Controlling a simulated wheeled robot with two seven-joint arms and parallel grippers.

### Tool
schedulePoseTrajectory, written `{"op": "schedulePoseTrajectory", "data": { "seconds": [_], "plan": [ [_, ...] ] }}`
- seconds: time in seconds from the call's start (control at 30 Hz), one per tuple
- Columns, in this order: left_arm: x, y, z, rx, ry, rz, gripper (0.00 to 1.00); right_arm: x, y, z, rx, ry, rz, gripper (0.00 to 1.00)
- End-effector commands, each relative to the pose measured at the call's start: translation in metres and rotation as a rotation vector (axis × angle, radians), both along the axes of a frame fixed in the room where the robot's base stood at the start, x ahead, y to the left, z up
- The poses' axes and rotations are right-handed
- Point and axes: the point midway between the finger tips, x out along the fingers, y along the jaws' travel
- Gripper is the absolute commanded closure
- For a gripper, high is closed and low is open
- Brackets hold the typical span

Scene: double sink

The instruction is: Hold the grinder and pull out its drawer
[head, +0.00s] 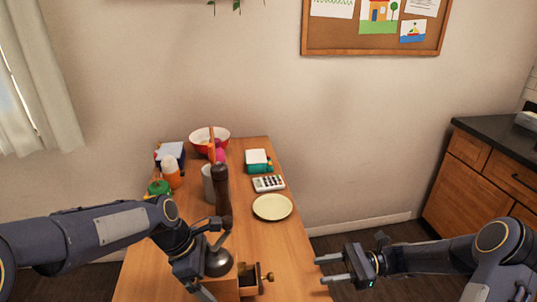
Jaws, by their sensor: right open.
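The grinder, a wooden box with a grey metal dome (218,262), stands near the front of the wooden table. Its small drawer (252,279) sticks out of the right side, with a round knob (270,277) at its end. My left gripper (203,290) is at the left of the grinder, overlapping the dome in view. Its fingers run toward the bottom edge, and I cannot tell if they grip the box. My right gripper (322,270) is open and empty, to the right of the knob and apart from it, with its fingers pointing left.
Behind the grinder stand a dark pepper mill (221,190) and a grey utensil holder (208,185). A pale plate (272,207), a calculator (268,183), a red bowl (198,137) and an orange bottle (171,175) are farther back. The tabletop between plate and drawer is clear.

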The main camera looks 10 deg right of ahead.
Motion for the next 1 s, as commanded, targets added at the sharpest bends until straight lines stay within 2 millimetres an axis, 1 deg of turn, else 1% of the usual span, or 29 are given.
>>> {"op": "schedulePoseTrajectory", "data": {
  "seconds": [0.17,0.27,0.37,0.7,0.83,0.93,1.0],
  "plan": [
    [0.000,0.000,0.000,0.000,0.000,0.000,0.00,0.000,0.000,0.000,0.000,0.000,0.000,0.57],
    [0.000,0.002,0.005,0.000,-0.002,0.001,0.00,0.000,0.000,0.000,0.000,0.000,0.000,0.57],
    [0.001,0.007,0.018,-0.001,-0.005,0.002,0.00,0.000,0.000,0.000,0.000,0.000,0.000,0.57],
    [0.001,0.035,0.084,-0.001,-0.004,0.001,0.00,0.000,0.000,0.000,0.000,0.000,0.000,0.57],
    [0.001,0.042,0.100,-0.001,-0.002,0.001,0.00,0.000,0.000,0.000,0.000,0.000,0.000,0.57],
    [0.000,0.045,0.108,-0.001,-0.001,-0.001,0.00,0.000,0.000,0.000,-0.002,-0.002,0.001,0.57],
    [-0.002,0.049,0.111,-0.004,-0.011,-0.011,0.00,-0.002,0.002,0.004,-0.021,-0.017,0.010,0.57]
  ]
}}
